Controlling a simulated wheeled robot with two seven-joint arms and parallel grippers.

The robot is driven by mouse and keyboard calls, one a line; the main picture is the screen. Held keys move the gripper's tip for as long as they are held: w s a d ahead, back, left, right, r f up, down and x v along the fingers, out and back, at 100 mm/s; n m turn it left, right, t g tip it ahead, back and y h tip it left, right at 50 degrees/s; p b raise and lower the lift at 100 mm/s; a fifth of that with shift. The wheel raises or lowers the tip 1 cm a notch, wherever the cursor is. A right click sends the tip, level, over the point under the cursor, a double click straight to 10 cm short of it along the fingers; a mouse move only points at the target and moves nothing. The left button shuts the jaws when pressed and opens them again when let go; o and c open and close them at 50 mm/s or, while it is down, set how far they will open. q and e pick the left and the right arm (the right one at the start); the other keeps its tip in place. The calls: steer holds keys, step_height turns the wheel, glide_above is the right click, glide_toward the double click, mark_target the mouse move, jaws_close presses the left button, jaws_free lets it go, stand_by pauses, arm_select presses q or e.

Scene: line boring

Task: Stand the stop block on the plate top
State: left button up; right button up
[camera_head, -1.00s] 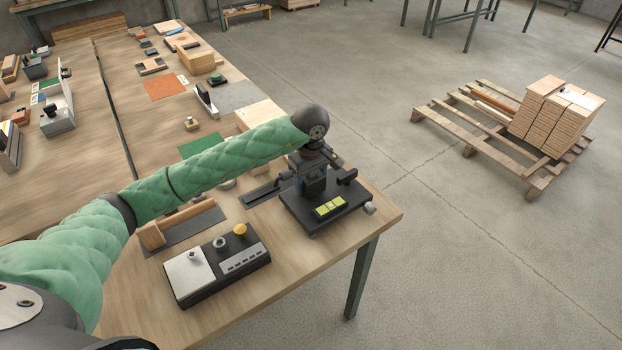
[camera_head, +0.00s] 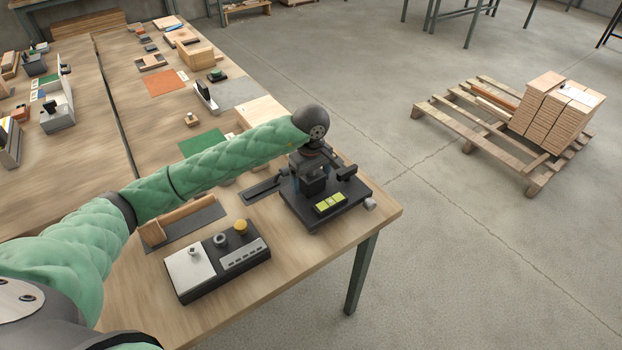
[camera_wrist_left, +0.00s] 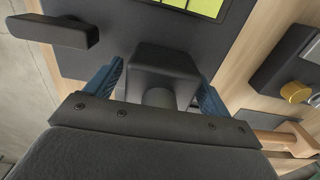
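The dark plate (camera_head: 345,211) lies at the near right corner of the bench, with yellow-green pads (camera_head: 330,204) on it. A dark block (camera_head: 314,185), which looks like the stop block, is upright over the plate top below my left gripper (camera_head: 311,188). In the left wrist view the block (camera_wrist_left: 166,62) is between the blue fingers of the gripper (camera_wrist_left: 162,84), which are spread with a narrow gap showing at the left side. The block seems to rest on the plate, but its base is partly hidden. My right gripper is not in view.
A dark handle-like bar (camera_wrist_left: 55,33) stands on the plate near the left finger. A control box (camera_head: 217,262) with a yellow knob and a wooden piece on a dark mat (camera_head: 192,228) are nearby on the bench. Floor lies beyond the right edge.

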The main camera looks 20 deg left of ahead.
arm_select(q)
steer(key=shift+r, duration=0.3)
steer(key=shift+r+b, duration=0.3)
steer(key=shift+r, duration=0.45)
step_height(320, 180, up, 9)
steer(key=b, duration=0.4)
steer(key=shift+r+b, duration=0.35)
steer(key=shift+r, duration=0.25)
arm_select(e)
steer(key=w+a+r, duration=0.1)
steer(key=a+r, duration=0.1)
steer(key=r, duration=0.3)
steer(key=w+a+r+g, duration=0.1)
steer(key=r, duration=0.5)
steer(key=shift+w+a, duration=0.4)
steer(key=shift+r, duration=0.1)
